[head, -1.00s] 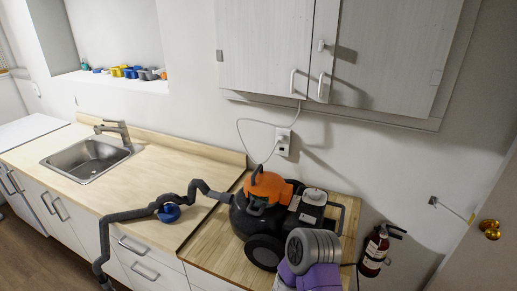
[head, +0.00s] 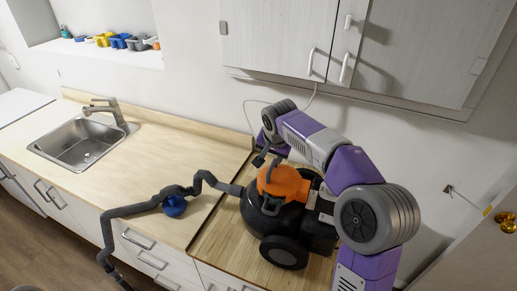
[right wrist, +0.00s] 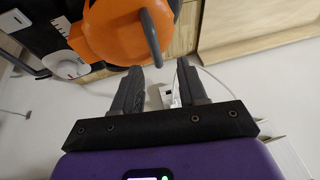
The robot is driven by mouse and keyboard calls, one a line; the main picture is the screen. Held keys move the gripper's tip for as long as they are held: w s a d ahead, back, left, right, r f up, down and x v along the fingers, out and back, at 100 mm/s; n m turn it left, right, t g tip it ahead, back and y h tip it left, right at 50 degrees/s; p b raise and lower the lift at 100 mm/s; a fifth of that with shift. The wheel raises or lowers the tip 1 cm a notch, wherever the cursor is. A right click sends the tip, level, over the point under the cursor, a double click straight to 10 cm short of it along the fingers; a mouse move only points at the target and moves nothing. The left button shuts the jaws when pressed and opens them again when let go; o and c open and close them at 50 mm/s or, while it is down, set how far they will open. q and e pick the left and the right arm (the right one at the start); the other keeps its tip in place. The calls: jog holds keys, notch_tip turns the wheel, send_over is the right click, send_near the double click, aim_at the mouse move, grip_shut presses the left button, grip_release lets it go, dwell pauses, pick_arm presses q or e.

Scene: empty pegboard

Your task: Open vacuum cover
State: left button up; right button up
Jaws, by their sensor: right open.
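The vacuum (head: 285,215) has a black body, large black wheels and an orange cover (head: 290,184) on top. The cover looks closed. It also shows in the right wrist view (right wrist: 112,38), upside down, with a dark curved handle (right wrist: 151,38) on it. My right gripper (head: 262,160) is open and empty, just above and beside the cover in the head view. In the right wrist view its two fingers (right wrist: 160,78) point at the handle, which is just beyond their tips and not clearly between them. My left gripper is out of view.
The vacuum stands on a wooden counter (head: 215,237) by the wall. A grey hose (head: 150,203) runs left past a blue round object (head: 174,206). A sink (head: 80,142) is further left. Wall cabinets (head: 290,40) hang above my right arm.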

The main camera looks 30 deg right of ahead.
aim_at(272, 165)
jog(key=shift+w+d+r, duration=0.15)
jog(key=shift+w+r, duration=0.05)
jog(key=shift+w, duration=0.2)
jog(key=shift+s+d+f, duration=0.15)
jog(key=shift+s+f, duration=0.25)
jog(key=shift+f, duration=0.15)
jog(key=shift+s+d+f, duration=0.15)
jog(key=shift+s+f, duration=0.25)
jog(key=shift+f, duration=0.15)
jog(key=w+f, duration=0.2)
jog(key=f, duration=0.1)
jog(key=shift+w+d+f, duration=0.15)
jog(key=shift+w+d, duration=0.05)
jog(key=shift+s+f, duration=0.15)
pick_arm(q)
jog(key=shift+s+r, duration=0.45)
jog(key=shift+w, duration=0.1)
pick_arm(e)
grip_shut()
